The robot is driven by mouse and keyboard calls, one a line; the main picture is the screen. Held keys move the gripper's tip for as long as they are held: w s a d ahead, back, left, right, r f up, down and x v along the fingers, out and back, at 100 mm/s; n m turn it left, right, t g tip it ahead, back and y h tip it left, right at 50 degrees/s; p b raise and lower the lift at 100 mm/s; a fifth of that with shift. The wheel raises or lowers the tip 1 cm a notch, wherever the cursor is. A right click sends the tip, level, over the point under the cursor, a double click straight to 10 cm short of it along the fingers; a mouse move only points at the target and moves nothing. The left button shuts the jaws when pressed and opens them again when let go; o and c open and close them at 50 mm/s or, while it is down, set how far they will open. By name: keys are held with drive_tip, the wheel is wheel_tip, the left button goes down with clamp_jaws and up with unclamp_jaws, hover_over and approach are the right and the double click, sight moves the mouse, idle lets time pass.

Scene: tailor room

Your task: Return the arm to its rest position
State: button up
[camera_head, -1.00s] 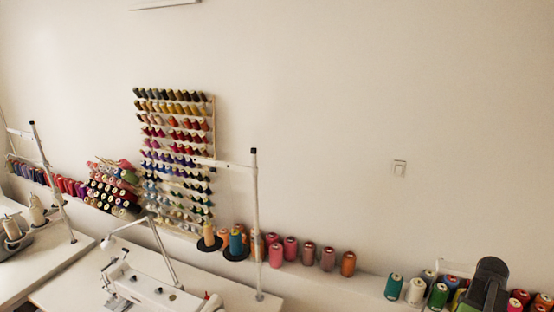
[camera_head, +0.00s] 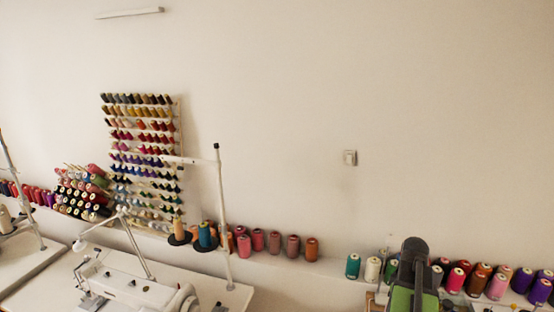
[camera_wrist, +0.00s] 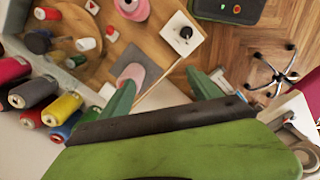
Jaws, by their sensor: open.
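My gripper (camera_wrist: 162,92) shows in the wrist view as two green fingers standing apart beyond a dark crossbar and a green body. It is open, and I see nothing held between the fingers. A wooden tabletop with small items lies beyond them. In the head view, my arm (camera_head: 413,272) rises at the lower right as a dark, rounded link with a green panel, in front of the row of thread cones. The fingers are not visible in that view.
Thread cones (camera_wrist: 36,92) lie left of my gripper in the wrist view. A wheeled chair base (camera_wrist: 276,75) stands on the floor to the right. The head view shows a sewing machine (camera_head: 135,288), a thread rack (camera_head: 145,150) and a tall white pole (camera_head: 222,220).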

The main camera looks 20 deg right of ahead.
drive_tip(key=w+a+f+n+b, duration=0.1)
drive_tip(key=w+a+f+n, duration=0.15)
drive_tip(key=w+a, duration=0.75)
drive_tip(key=w+a+f+m+b, duration=0.1)
drive_tip(key=a+m, duration=0.5)
drive_tip(key=a, duration=2.6)
drive_tip(key=shift+w+a+b, duration=0.4)
drive_tip(key=shift+w+b, duration=0.2)
drive_tip(key=shift+w, duration=0.3)
drive_tip(key=shift+m, duration=0.25)
